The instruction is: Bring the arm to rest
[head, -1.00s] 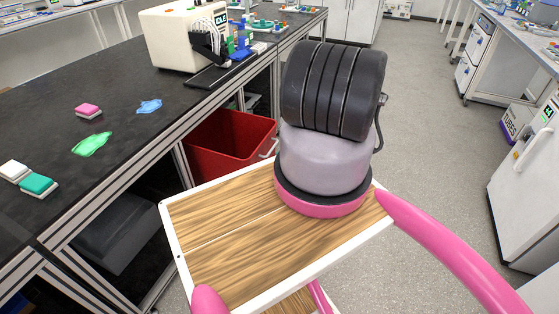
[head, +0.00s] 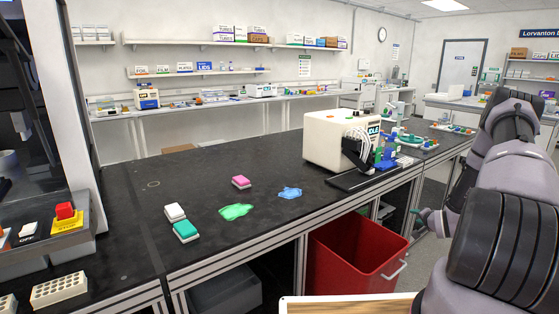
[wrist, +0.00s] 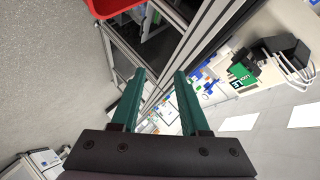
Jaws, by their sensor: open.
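My arm is at the right of the head view, with its dark and grey links raised and bent over the aisle beside the black bench (head: 130,215). My gripper (head: 428,219) shows small in the head view, with teal fingers beside the bench's end, above the floor and right of the red bin. In the wrist view my gripper (wrist: 160,75) has its two teal fingers apart with nothing between them. The wrist view is strongly tilted.
A red bin (head: 345,270) stands under the bench. A white machine (head: 330,140) stands on the bench.

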